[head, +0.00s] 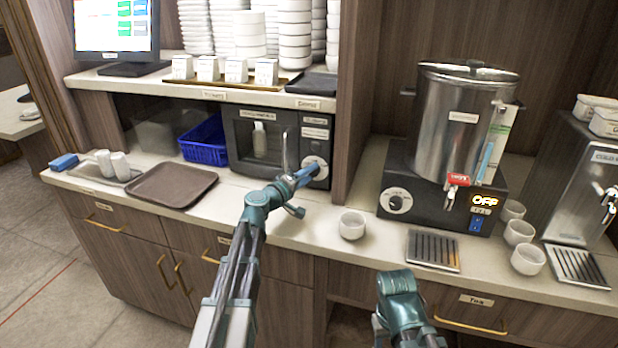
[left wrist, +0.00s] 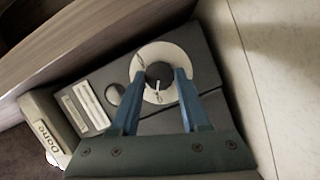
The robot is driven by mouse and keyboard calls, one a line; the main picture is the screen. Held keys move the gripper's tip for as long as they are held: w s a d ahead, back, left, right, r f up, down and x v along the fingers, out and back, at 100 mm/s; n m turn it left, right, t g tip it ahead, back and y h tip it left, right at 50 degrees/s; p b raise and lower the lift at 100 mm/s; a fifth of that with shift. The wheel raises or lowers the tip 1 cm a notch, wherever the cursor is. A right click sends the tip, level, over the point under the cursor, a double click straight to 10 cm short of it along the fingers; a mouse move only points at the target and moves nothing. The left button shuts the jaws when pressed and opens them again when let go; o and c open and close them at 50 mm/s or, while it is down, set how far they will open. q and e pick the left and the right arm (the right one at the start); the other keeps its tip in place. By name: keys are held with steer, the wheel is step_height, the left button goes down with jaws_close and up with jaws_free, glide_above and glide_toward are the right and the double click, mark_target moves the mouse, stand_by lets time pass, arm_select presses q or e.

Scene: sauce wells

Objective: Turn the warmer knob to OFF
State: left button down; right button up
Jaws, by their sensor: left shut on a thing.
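The warmer (head: 272,145) is a dark box with a glass door, under the shelf. Its knob shows in the left wrist view as a dark round cap (left wrist: 159,74) with a pale pointer mark toward the bottom of that picture. A white dial plate (left wrist: 176,55) surrounds it; I cannot read its markings. My left gripper (head: 308,172) is at the warmer's right front panel. In the left wrist view its blue fingers (left wrist: 160,78) are shut on the knob from both sides. In the head view the fingers partly hide the knob. My right arm shows at the lower middle, its fingers hidden.
A steel urn (head: 455,115) stands on a dark base with its own knob (head: 396,200) and an orange OFF display. A white cup (head: 352,225) stands on the counter near my left arm. A brown tray (head: 172,185) and blue basket (head: 205,142) are left of the warmer.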

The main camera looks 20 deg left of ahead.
stand_by(0.4)
arm_select(q)
steer(key=shift+c, duration=1.9)
jaws_free()
steer(key=v, duration=1.3)
steer(key=shift+s+a+f+p, duration=0.2)
steer(key=shift+s+p, duration=0.1)
steer(key=shift+s, duration=0.1)
